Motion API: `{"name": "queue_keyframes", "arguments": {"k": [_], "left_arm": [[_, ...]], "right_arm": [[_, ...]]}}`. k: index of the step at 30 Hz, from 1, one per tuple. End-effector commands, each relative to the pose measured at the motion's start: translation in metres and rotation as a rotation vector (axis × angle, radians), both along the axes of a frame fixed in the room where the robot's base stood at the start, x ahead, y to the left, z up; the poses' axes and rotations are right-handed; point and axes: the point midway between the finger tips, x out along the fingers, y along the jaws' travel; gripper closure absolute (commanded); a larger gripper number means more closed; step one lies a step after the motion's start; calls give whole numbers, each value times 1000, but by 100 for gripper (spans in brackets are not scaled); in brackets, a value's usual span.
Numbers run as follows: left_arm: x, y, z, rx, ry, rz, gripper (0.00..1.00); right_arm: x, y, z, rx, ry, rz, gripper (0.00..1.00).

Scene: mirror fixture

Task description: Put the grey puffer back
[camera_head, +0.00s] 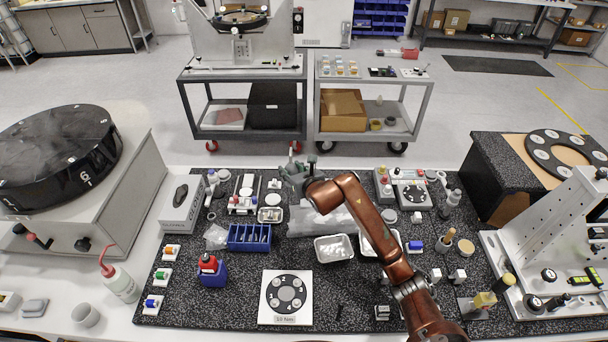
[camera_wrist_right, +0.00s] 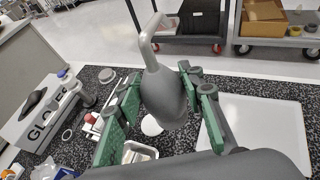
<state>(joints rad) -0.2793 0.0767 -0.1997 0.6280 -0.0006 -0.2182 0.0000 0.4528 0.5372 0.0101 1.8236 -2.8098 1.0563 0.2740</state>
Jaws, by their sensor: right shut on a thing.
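The grey puffer (camera_wrist_right: 165,98) is a dark grey bulb with a pale bent nozzle pointing up. My right gripper (camera_wrist_right: 165,108) is shut on the bulb, with its green-padded fingers on both sides. In the head view the right gripper (camera_head: 296,174) is at the back edge of the dark speckled mat (camera_head: 225,312), held up above it, and the puffer there is small and partly hidden by the fingers. My left gripper is not in view.
A pale flat tray (camera_wrist_right: 262,125) lies below and to the right of the gripper. A white box marked GLO (camera_head: 181,206), a blue divided bin (camera_head: 249,238) and a metal tray (camera_head: 335,248) stand nearby. Two carts stand beyond the bench.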

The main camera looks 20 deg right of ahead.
Motion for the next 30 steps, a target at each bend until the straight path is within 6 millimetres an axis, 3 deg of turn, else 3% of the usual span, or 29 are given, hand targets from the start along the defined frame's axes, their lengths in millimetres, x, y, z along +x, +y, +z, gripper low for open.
{"name": "queue_keyframes", "arguments": {"k": [6,10,16,22,30], "left_arm": [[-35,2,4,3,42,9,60],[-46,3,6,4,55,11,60],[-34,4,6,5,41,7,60],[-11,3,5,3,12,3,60],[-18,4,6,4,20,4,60]], "right_arm": [[30,-37,-20,0,4,-3,73],[50,-61,-34,1,3,-4,73],[69,-87,-71,0,4,-4,73],[79,-98,-88,1,1,-3,73],[82,-104,-117,1,2,-4,73]]}}
